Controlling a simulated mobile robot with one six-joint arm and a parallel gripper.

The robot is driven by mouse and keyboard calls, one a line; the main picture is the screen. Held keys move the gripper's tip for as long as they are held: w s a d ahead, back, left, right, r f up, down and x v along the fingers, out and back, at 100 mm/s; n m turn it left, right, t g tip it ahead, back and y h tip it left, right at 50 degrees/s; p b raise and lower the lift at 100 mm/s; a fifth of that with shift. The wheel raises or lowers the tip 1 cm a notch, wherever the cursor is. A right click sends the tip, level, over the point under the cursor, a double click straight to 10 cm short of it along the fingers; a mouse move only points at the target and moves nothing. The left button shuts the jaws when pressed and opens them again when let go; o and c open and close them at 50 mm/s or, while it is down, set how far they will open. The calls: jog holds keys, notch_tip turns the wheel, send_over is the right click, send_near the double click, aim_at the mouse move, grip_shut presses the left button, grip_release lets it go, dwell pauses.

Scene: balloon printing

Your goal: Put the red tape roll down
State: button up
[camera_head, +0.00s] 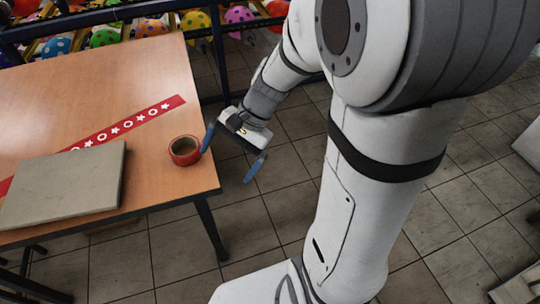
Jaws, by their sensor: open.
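The red tape roll (185,150) lies flat on the wooden table (140,72), near its right edge. My gripper (229,166) is just right of the roll, mostly past the table's edge. Its two blue fingers are spread wide apart, with nothing between them. The left finger is very close to the roll's right side; I cannot tell whether it touches.
A red strip with white stars and rings (128,121) lies across the table. A grey flat slab (65,184) covers part of it at the front left. Colourful spotted balloons (150,28) sit in a blue-framed rack behind.

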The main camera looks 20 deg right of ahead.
jog(key=s+d+r+n+t+h, duration=0.2)
jog(key=s+d+r+n+h, duration=0.2)
jog(key=s+d+n+h, duration=0.2)
jog(key=s+d+n, duration=0.1)
jog(key=n, duration=0.1)
jog(key=shift+s+d+r+n+t+h, duration=0.2)
jog(key=shift+d+r+n+t+h, duration=0.1)
jog(key=shift+d+n+t, duration=0.1)
